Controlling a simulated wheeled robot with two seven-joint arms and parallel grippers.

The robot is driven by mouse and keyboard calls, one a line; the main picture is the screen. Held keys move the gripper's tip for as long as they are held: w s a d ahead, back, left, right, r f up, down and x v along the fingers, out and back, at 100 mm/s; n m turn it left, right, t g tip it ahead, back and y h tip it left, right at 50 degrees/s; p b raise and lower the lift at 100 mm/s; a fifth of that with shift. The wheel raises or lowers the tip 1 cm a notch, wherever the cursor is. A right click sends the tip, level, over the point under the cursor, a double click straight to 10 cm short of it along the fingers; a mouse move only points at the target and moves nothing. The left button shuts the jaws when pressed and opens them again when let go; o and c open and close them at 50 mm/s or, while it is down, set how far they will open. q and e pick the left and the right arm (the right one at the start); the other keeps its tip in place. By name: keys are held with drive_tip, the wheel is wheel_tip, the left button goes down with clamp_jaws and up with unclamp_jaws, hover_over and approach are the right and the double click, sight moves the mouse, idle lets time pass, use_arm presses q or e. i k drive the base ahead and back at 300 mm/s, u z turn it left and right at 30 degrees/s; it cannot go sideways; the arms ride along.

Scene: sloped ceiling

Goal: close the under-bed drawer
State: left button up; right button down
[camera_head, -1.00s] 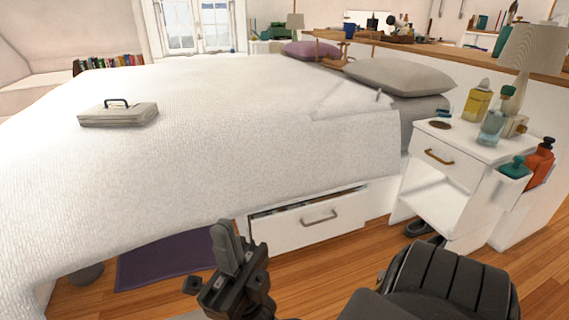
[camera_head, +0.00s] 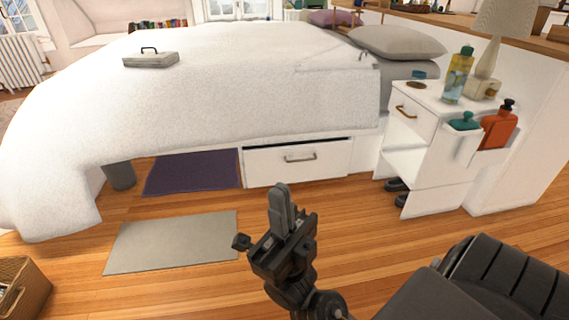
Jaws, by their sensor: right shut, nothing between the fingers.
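The under-bed drawer (camera_head: 297,165) is a white front with a metal bar handle (camera_head: 300,158), under the right part of the bed. It stands slightly open, with a narrow dark gap along its top edge. My right gripper (camera_head: 282,208) is shut and empty, pointing up over the wooden floor. In the picture it is below the drawer front, apart from it and nearer to me. My left gripper is not in view.
The white-covered bed (camera_head: 220,90) overhangs the drawer. A white nightstand (camera_head: 412,120) with bottles stands to the right. A grey mat (camera_head: 170,243), a purple mat (camera_head: 192,172) and a wicker basket (camera_head: 25,290) lie to the left. Floor before the drawer is clear.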

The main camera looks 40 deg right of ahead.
sight(264, 167)
drive_tip(key=z, duration=0.35)
drive_tip(key=i, duration=0.45)
drive_tip(key=z, duration=0.5)
drive_tip(key=i, duration=1.4)
drive_tip(key=u, duration=0.6)
